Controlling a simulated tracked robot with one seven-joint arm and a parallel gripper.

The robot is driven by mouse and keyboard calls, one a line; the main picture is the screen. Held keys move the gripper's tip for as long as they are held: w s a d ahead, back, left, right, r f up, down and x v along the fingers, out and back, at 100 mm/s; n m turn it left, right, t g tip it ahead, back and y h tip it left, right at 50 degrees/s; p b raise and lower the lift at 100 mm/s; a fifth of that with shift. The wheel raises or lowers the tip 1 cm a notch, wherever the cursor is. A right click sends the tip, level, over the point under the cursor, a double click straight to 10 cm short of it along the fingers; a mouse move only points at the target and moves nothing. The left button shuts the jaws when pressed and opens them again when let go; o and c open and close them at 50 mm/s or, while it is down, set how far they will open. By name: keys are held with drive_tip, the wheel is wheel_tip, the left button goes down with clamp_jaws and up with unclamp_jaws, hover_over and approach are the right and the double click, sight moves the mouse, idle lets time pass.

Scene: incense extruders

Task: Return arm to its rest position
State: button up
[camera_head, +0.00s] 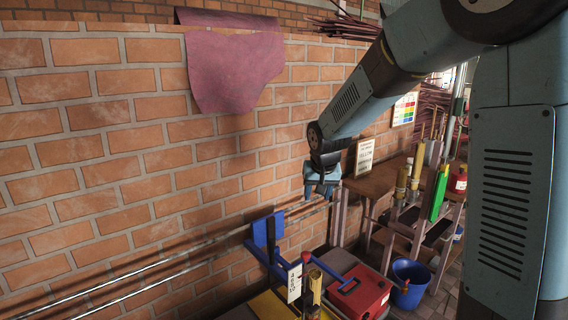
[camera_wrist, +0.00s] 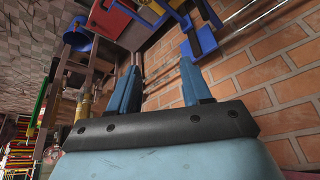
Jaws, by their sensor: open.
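My gripper (camera_head: 321,190) hangs at the end of my blue-grey arm in the head view, in front of the brick wall and above the level of the blue frame. In the wrist view its two blue fingers (camera_wrist: 157,88) stand apart with nothing between them. The gripper is open and empty. My arm reaches from the upper right of the head view down to the middle, bent at its joints.
Below stand a blue frame (camera_head: 262,232) with a lever, a red box (camera_head: 361,293) and a blue bucket (camera_head: 409,282). A wooden shelf (camera_head: 385,183) with bamboo tubes is at the right. Metal rails (camera_head: 150,268) run along the brick wall (camera_head: 110,130). A purple cloth (camera_head: 235,65) hangs on it.

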drive_tip(key=s+d+r, duration=0.3)
drive_tip(key=s+d, duration=0.1)
drive_tip(key=s, duration=0.6)
drive_tip(key=s+d+r, duration=0.4)
drive_tip(key=s+d, duration=0.1)
drive_tip(key=s, duration=0.5)
drive_tip(key=s+d+r, duration=0.3)
drive_tip(key=s+d, duration=0.2)
drive_tip(key=s, duration=0.5)
drive_tip(key=shift+s+r+t, duration=0.3)
drive_tip(key=shift+s+t, duration=0.1)
drive_tip(key=shift+c, duration=0.6)
drive_tip(key=shift+a, duration=0.15)
